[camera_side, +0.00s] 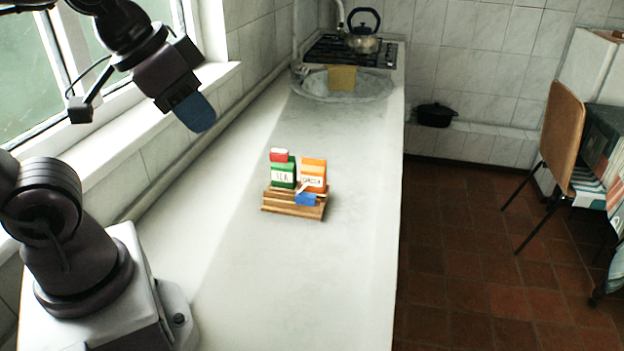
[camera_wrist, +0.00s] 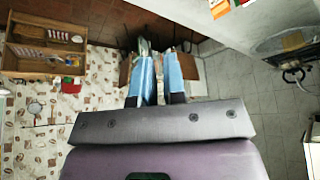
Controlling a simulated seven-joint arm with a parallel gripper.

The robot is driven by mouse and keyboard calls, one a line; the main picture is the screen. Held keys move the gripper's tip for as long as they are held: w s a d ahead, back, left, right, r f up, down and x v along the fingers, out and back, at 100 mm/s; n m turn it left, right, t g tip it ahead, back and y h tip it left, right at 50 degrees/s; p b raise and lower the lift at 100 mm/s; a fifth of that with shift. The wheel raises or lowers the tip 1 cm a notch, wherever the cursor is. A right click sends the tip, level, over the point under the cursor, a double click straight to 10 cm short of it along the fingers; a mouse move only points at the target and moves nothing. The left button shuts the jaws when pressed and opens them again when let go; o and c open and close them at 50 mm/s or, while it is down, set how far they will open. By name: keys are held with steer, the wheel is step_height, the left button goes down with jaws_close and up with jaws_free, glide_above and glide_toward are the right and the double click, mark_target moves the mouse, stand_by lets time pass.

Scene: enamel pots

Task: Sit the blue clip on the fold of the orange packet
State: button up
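The orange packet (camera_side: 314,170) stands upright in a small wooden rack (camera_side: 281,206) on the counter. The blue clip (camera_side: 306,199) is at the front of the rack, below the orange packet's front; a small tan piece shows just above it. My gripper (camera_side: 193,112) is high at the upper left, well away from the rack, with blue fingers. In the wrist view my gripper (camera_wrist: 161,74) shows a gap between its fingers and nothing held. A part of the orange packet (camera_wrist: 219,9) shows at that view's top edge; the clip cannot be made out there.
A green packet with a red top (camera_side: 283,174) stands left of the orange packet in the rack. The counter (camera_side: 345,270) around the rack is clear. A window and sill run along the left. A sink (camera_side: 370,88), stove and kettle (camera_side: 361,40) are at the far end.

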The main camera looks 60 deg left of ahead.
steer(key=o, duration=0.7)
steer(key=shift+c, duration=0.2)
steer(key=m+g, duration=0.6)
steer(key=m, duration=0.3)
glide_toward(303, 189)
steer(key=f, duration=1.1)
steer(key=shift+a+f, duration=0.2)
steer(key=shift+a, duration=0.05)
